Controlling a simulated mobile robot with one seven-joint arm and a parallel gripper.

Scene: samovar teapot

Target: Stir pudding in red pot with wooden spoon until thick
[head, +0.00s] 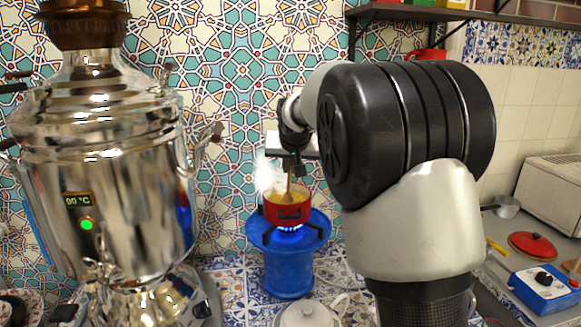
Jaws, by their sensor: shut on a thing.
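The red pot (286,211) stands on a blue burner (289,262) with a blue flame lit under it. Yellowish pudding (277,198) shows inside the pot. My gripper (292,167) is above the pot, pointing down, and is shut on the wooden spoon (289,184). The spoon is roughly upright, and its lower end is hidden in the pudding. White steam rises at the pot's left side. My arm covers much of the right middle of the view.
A white teapot (307,314) is in front of the burner. On the right counter are a red lid (532,246), a small saucepan (507,206) and a blue box with a knob (545,287). A shelf (440,13) hangs above.

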